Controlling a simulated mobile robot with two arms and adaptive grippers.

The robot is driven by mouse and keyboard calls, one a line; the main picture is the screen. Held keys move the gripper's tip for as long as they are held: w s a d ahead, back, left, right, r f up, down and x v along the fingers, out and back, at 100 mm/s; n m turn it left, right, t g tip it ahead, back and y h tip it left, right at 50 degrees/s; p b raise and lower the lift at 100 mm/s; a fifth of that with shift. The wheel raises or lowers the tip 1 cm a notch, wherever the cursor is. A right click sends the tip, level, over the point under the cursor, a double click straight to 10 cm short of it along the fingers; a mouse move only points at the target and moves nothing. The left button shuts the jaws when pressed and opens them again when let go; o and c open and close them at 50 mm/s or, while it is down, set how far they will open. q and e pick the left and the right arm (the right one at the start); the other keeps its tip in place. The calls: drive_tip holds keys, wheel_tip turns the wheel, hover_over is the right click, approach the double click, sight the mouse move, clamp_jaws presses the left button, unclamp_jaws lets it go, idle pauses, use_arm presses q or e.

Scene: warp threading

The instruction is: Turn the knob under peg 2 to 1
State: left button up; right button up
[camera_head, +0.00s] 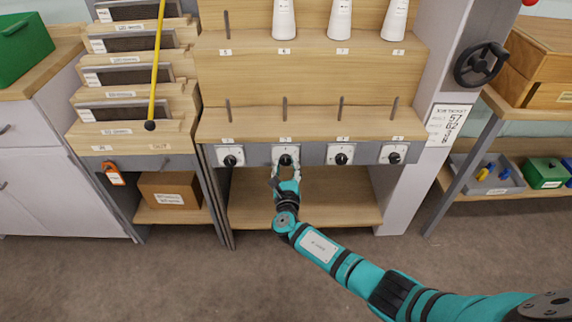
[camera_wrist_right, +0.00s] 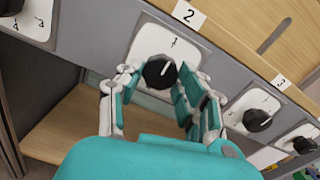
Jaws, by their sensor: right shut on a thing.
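The black knob under peg 2 (camera_wrist_right: 158,72) sits on a white dial plate (camera_wrist_right: 180,50) below the label "2" (camera_wrist_right: 188,14). A "1" shows at the plate's top. A pale mark shows on the knob, but I cannot tell exactly where it points. My right gripper (camera_wrist_right: 160,82) is shut on this knob, with a finger on each side. In the head view my right gripper (camera_head: 286,172) reaches up to the knob (camera_head: 285,159) from below. Grey peg 2 (camera_head: 285,108) stands bare on the shelf above. My left gripper is not in view.
Similar knobs sit at left (camera_head: 231,160) and right (camera_head: 341,159), with another (camera_head: 394,157) farther right. White cones (camera_head: 284,20) stand on the upper shelf. A yellow rod (camera_head: 156,65) leans at left. A black handwheel (camera_head: 480,64) is at right. The lower shelf (camera_head: 330,200) is empty.

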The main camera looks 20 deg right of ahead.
idle(0.3)
drive_tip(key=o, duration=1.2)
drive_tip(key=shift+f, duration=0.1)
drive_tip(key=shift+c, duration=0.2)
drive_tip(key=v, duration=1.2)
